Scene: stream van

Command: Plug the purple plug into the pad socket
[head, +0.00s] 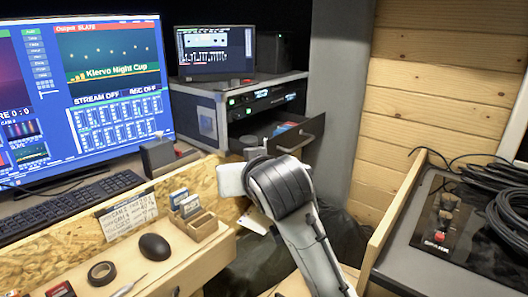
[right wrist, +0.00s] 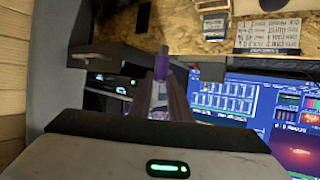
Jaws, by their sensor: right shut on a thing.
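My right gripper (right wrist: 160,92) is shut on the purple plug (right wrist: 161,69), which shows at the fingertips in the right wrist view. In the head view my right arm reaches up from the bottom, in front of the equipment rack. I cannot make out the pad socket in either view. My left gripper is in neither view.
The equipment rack (head: 205,88) has an open drawer (head: 290,135) near my right wrist. A large monitor (head: 115,85) and keyboard (head: 70,207) are at left. Coiled cables (head: 500,200) lie at right.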

